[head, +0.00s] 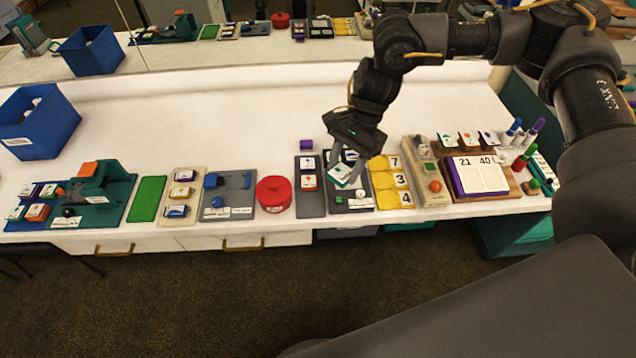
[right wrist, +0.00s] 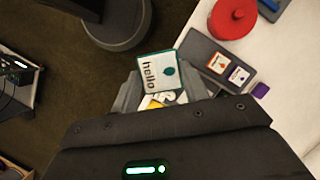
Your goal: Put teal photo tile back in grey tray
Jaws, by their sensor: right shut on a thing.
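The teal photo tile (head: 341,173) is a white card with a teal edge, a teal mark and the word "hello", clear in the right wrist view (right wrist: 160,72). My right gripper (head: 347,172) is shut on it and points down over a dark board just right of the grey tray. The grey tray (head: 311,207) is long and dark, with an orange tile and a purple tile in its far half; its near half is bare. It also shows in the right wrist view (right wrist: 199,50), apart from the held tile. My left gripper is not in view.
The dark board (head: 352,207) under the gripper bears a green block and a white knob. A purple block (head: 306,144) stands behind the tray. A red pot (head: 273,193) stands left of it, and yellow number cards (head: 385,180) lie to the right.

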